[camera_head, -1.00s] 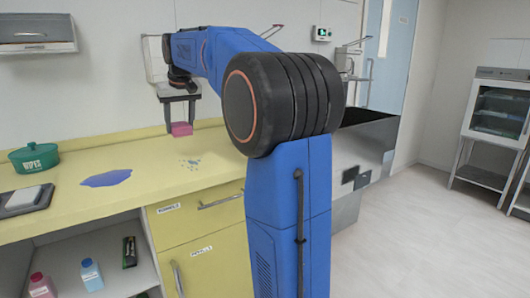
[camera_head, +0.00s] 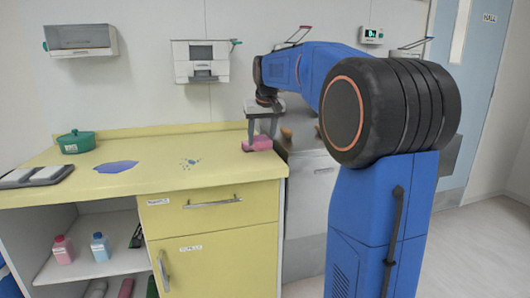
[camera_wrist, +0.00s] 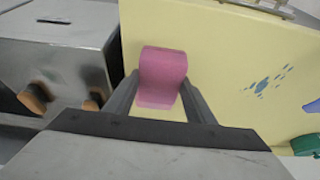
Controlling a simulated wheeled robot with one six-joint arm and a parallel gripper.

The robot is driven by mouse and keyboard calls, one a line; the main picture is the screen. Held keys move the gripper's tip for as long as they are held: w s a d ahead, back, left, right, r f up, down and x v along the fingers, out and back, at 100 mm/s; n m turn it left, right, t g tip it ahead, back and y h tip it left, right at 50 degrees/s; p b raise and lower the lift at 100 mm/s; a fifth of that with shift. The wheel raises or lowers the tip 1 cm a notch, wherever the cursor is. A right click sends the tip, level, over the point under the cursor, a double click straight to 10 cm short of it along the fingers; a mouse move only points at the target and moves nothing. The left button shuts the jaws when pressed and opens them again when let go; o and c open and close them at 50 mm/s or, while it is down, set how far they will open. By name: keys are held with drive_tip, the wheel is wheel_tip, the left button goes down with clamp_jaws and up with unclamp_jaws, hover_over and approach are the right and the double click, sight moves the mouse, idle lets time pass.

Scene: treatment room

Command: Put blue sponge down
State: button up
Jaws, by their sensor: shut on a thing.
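My gripper (camera_head: 262,127) is shut on a pink sponge-like block (camera_head: 257,143) at the right end of the yellow counter (camera_head: 225,172). In the wrist view, the pink block (camera_wrist: 162,76) sits between the two fingers (camera_wrist: 160,100), with the yellow surface behind it. I cannot tell whether the block touches the counter or hangs just above it. No blue sponge shows in these frames. A flat blue puddle (camera_head: 116,167) and small blue drops (camera_head: 190,163) lie on the counter, left of my gripper.
A green lidded tub (camera_head: 76,142) and a dark tray with pale pads (camera_head: 38,177) stand at the counter's left. A metal unit with orange-brown parts (camera_wrist: 55,65) adjoins its right end. Bottles (camera_head: 100,247) stand on the shelf below. The counter between drops and block is clear.

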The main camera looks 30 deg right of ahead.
sight(262, 160)
drive_tip(key=shift+d+f, duration=0.1)
drive_tip(key=shift+f, duration=2.35)
drive_tip(key=shift+f, duration=0.1)
drive_tip(key=o, duration=1)
drive_tip(key=v, duration=1.2)
